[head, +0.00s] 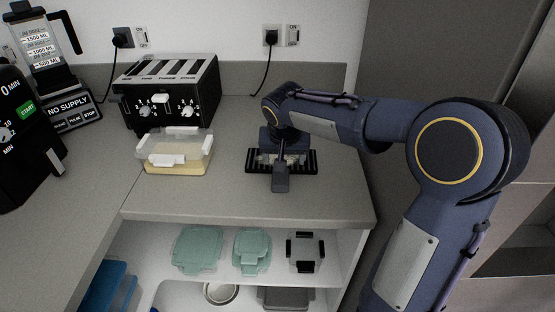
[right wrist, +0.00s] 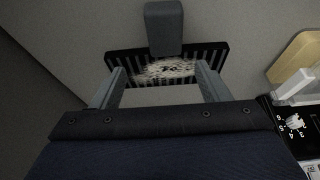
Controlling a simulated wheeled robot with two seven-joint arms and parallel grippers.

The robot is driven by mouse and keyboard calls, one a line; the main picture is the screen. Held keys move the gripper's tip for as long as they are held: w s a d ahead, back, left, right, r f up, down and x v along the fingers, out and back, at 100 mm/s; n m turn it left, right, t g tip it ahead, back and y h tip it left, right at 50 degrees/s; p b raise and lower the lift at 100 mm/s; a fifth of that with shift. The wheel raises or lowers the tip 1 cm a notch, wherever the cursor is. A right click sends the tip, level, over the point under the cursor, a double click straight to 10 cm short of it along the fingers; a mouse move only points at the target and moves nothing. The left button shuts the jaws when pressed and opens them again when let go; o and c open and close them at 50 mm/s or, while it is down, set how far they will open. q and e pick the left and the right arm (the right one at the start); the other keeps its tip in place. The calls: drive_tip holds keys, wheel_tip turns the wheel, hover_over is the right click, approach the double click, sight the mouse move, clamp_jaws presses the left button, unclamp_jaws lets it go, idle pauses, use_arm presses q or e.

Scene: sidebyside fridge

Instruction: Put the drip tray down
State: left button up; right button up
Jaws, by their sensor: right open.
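The drip tray (head: 308,167) is a black slatted rectangle lying on the grey counter, right of the clear food box. It also shows in the right wrist view (right wrist: 126,60), with a pale speckled patch on its middle. A dark grey block (head: 281,180) reaches over the tray's near edge; I cannot tell if it belongs to the tray. My right gripper (head: 281,157) is low over the tray, pointing down. In the right wrist view the right gripper's fingers (right wrist: 160,72) are spread apart, with the tray showing between them. Whether they touch it is unclear. My left gripper is out of view.
A black toaster (head: 172,97) and a clear box with yellow contents (head: 176,153) stand left of the tray. A blender (head: 45,55) is at far left. Free counter (head: 230,200) lies in front. Green-lidded containers (head: 198,250) sit on the shelf below. A tall grey panel is at right.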

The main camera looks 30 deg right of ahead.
drive_tip(key=shift+w+f, duration=0.35)
drive_tip(key=shift+f, duration=0.25)
drive_tip(key=x, duration=0.6)
drive_tip(key=shift+a+f, duration=0.25)
drive_tip(key=shift+f, duration=0.2)
drive_tip(key=shift+r, duration=0.1)
drive_tip(key=c, duration=1.3)
drive_tip(key=shift+p, duration=0.3)
